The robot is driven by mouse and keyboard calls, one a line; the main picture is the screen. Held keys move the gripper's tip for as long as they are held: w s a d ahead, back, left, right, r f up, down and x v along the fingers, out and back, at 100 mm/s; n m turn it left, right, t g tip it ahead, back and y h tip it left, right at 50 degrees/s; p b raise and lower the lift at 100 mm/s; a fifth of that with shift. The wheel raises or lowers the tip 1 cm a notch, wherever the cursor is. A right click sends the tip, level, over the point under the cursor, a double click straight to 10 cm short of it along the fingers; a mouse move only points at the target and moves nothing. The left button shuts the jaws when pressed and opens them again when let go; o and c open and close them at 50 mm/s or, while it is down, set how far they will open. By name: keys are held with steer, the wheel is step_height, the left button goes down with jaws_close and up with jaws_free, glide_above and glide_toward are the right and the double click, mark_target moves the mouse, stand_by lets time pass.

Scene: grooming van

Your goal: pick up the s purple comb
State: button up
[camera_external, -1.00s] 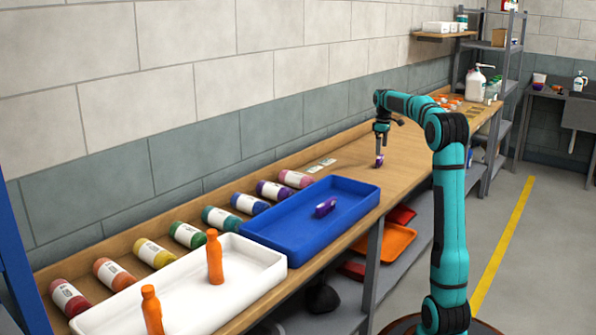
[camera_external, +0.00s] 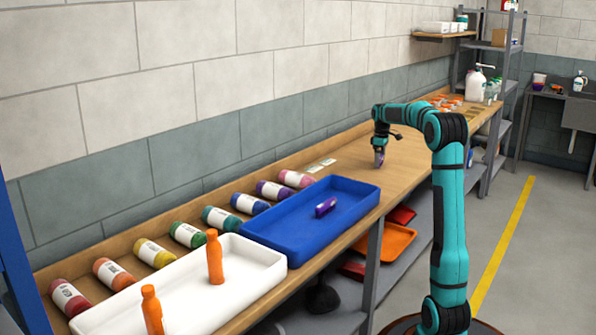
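A small purple object (camera_external: 379,158), too small to tell its shape, shows at my gripper (camera_external: 380,161) over the wooden bench, right of the blue tray. My gripper points down and its fingertips are at the purple object. I cannot tell whether the fingers are closed on it or only beside it. Another purple object (camera_external: 326,207) lies inside the blue tray (camera_external: 262,243), clear of my gripper. I cannot tell from this distance which of the two is the comb.
A white tray (camera_external: 262,259) with two upright orange bottles (camera_external: 214,258) stands left of the blue tray. Several coloured labelled bottles (camera_external: 187,234) lie along the wall. The wooden bench (camera_external: 407,168) around my gripper is mostly clear. A white pump bottle (camera_external: 476,83) stands farther back.

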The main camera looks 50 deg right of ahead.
steer(key=c, duration=0.6)
